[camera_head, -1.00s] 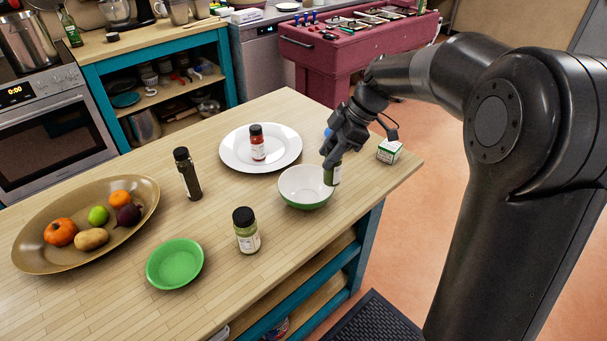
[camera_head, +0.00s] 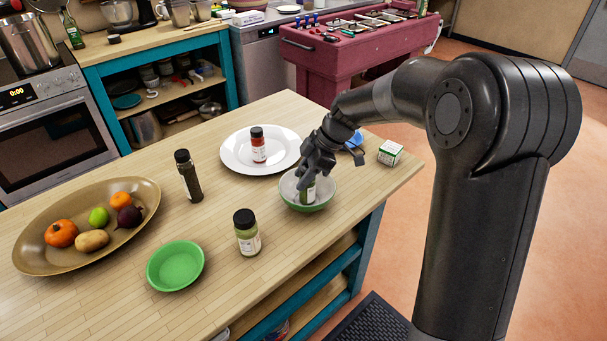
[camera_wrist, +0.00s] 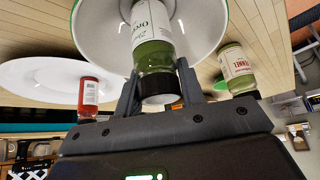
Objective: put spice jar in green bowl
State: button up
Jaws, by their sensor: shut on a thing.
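A spice jar (camera_head: 307,194) with green contents and a pale label is in my gripper (camera_head: 309,177). The wrist view shows the jar (camera_wrist: 153,50) with its black lid between the two fingers. The jar is inside the outline of a bowl (camera_head: 323,201), green outside and white inside; its rim also shows in the wrist view (camera_wrist: 218,30). I cannot tell whether the jar touches the bowl's bottom. A shallow, all-green bowl (camera_head: 175,265) stands empty at the front left. Another green spice jar (camera_head: 247,238) stands between the two bowls.
A white plate (camera_head: 237,159) bears a red-filled jar (camera_head: 258,147). A dark jar (camera_head: 187,178) stands left of it. A gold platter (camera_head: 45,263) holds fruit and vegetables. A small box (camera_head: 390,153) lies near the right table edge.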

jog(key=shift+f, duration=0.1)
jog(key=o, duration=1.1)
jog(key=shift+c, duration=0.2)
jog(key=s+v, duration=0.1)
jog(key=v, duration=1.1)
jog(key=s+d+m+t+h, duration=0.3)
jog(key=s+d+m, duration=0.3)
jog(key=s+m, duration=0.4)
jog(key=s+d+r+m+t+h, duration=0.1)
jog(key=s+d+m+t+h, duration=0.2)
jog(key=s, duration=1.4)
jog(key=shift+d+r+m+t, duration=0.25)
jog(key=shift+d+m, duration=1.4)
jog(key=shift+m, duration=1.75)
